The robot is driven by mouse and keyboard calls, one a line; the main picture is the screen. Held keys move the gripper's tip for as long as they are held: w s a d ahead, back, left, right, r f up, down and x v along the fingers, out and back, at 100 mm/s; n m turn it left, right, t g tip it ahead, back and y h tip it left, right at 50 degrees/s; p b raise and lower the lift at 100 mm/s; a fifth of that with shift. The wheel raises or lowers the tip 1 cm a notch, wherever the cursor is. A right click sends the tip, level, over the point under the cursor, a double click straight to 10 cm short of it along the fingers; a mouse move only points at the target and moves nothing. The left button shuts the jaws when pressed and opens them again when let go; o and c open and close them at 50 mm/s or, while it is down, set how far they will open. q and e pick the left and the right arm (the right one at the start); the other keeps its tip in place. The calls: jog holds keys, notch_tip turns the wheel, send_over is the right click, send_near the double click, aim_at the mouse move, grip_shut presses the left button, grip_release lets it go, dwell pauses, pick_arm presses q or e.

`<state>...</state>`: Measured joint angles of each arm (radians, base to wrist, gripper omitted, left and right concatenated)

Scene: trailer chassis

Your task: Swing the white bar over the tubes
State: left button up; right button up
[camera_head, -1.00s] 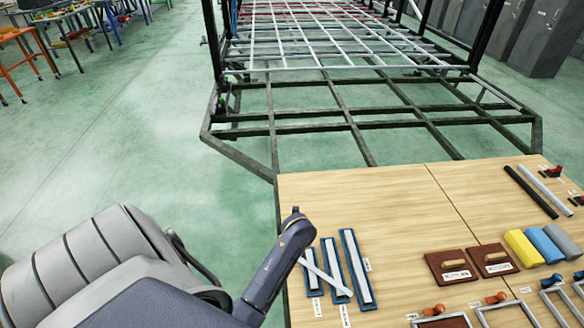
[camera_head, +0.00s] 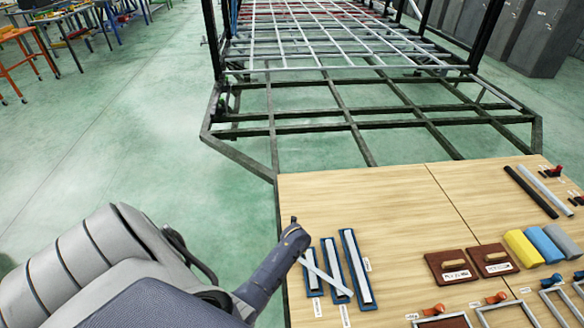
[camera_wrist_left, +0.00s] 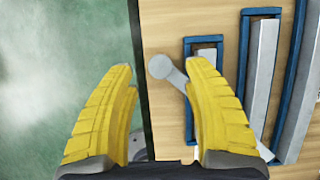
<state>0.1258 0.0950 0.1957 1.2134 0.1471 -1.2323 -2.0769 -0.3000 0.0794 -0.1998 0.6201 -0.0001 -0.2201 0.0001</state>
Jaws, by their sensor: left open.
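The white bar (camera_head: 325,274) is thin and lies slantwise across the left and middle tubes in the head view. In the left wrist view its rounded end (camera_wrist_left: 160,67) shows between the fingertips, near the table's left edge; the right finger hides much of its length. The tubes lie in blue holders of differing length: left (camera_head: 313,278), middle (camera_head: 333,262) and right (camera_head: 357,268). My left gripper (camera_wrist_left: 158,66) has yellow fingers spread apart, one on each side of the bar's end, with no visible grip on it. In the head view its fingers are hidden. My right gripper is out of view.
The wooden table (camera_head: 390,215) is clear behind the tubes. To the right lie brown blocks (camera_head: 451,266), coloured rolls (camera_head: 523,249), a dark rod (camera_head: 530,191) and small frames (camera_head: 505,315). A metal trailer frame (camera_head: 345,125) stands beyond the table.

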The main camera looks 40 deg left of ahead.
pick_arm(q)
jog(key=shift+x, duration=1.95)
grip_shut()
jog(key=shift+r, duration=0.1)
